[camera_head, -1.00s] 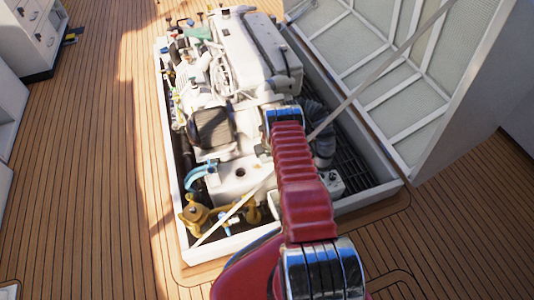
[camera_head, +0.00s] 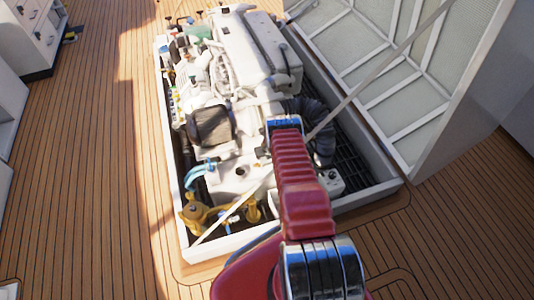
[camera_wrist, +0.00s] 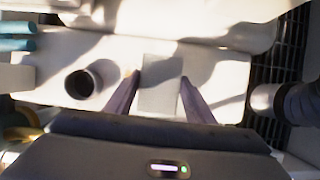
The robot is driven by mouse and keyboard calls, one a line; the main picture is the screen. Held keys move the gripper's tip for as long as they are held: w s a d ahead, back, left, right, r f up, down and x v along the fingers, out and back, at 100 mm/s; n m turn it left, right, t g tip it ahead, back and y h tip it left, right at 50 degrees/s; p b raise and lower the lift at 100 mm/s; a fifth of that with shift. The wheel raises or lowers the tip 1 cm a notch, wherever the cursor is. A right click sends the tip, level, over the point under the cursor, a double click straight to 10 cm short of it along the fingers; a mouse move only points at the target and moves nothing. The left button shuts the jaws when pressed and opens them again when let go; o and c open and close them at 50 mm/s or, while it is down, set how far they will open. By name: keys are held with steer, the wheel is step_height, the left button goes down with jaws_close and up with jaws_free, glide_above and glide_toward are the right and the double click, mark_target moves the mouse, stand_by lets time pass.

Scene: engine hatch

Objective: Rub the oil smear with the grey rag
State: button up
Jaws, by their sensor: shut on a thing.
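In the wrist view my gripper (camera_wrist: 158,78) has its two dark fingers on either side of a flat grey piece, which looks like the grey rag (camera_wrist: 160,88). The fingers are shut on it, over a white engine surface. I cannot tell whether the rag touches that surface. No oil smear can be made out clearly; it may be hidden under the rag or the gripper. In the head view my red arm hides the gripper and the rag.
The white engine (camera_head: 240,175) sits in a white-framed hatch opening (camera_head: 225,246). A round dark hole (camera_wrist: 83,83) lies left of the fingers, a dark hose (camera_wrist: 302,103) to the right. The raised hatch lid (camera_head: 440,75) stands at the right. A thin strut (camera_head: 370,85) crosses the opening.

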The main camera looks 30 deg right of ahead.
mark_target(254, 165)
steer(key=shift+f, duration=1.5)
steer(key=shift+f, duration=0.9)
steer(key=shift+w+a+r, duration=0.1)
steer(key=shift+w+a, duration=0.1)
steer(key=shift+a, duration=0.5)
steer(key=shift+w+a, duration=0.2)
steer(key=shift+a, duration=0.5)
steer(key=shift+a, duration=0.1)
steer(key=shift+w+a, duration=0.25)
steer(key=shift+a, duration=0.75)
steer(key=shift+w+a, duration=0.1)
steer(key=shift+a, duration=0.3)
steer(key=shift+a, duration=0.15)
